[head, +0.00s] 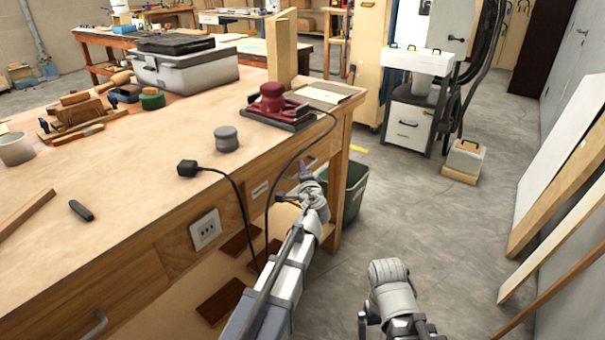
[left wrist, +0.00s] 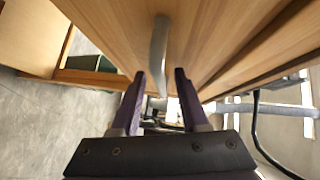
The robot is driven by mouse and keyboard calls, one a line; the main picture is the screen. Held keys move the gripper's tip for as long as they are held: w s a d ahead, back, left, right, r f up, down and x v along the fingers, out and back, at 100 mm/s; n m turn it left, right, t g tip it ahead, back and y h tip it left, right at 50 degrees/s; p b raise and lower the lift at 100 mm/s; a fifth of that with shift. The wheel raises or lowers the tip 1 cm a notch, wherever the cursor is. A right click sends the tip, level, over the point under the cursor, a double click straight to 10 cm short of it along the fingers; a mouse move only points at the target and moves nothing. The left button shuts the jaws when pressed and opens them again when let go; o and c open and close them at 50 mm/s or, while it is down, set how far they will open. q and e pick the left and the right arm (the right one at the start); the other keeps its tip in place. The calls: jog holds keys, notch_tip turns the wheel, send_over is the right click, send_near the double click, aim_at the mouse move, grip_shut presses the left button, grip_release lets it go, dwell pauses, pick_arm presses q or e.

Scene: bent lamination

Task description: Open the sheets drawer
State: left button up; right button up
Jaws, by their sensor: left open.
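The workbench's right-hand drawer front (head: 258,203) is wood, with a small pale label plate (head: 260,189). It looks closed in the head view. A grey metal bar handle (left wrist: 159,50) stands out from a wooden front in the left wrist view. My left gripper (head: 307,169) is at this drawer, beside the bench's right end. In the left wrist view, its two dark fingers (left wrist: 160,76) are open, one on each side of the handle's near end. I cannot tell whether either finger touches it. My arm partly hides the drawer in the head view.
The workbench top (head: 150,190) carries a red sander (head: 272,100), a grey round tin (head: 226,139) and a black plug (head: 187,168) whose cable hangs over the front. A green bin (head: 350,188) stands by the bench leg. Open floor lies to the right; boards (head: 565,150) lean there.

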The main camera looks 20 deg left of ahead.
pick_arm(q)
jog(key=shift+c, duration=0.2)
grip_shut()
jog(key=shift+s, duration=0.1)
dwell(1.0)
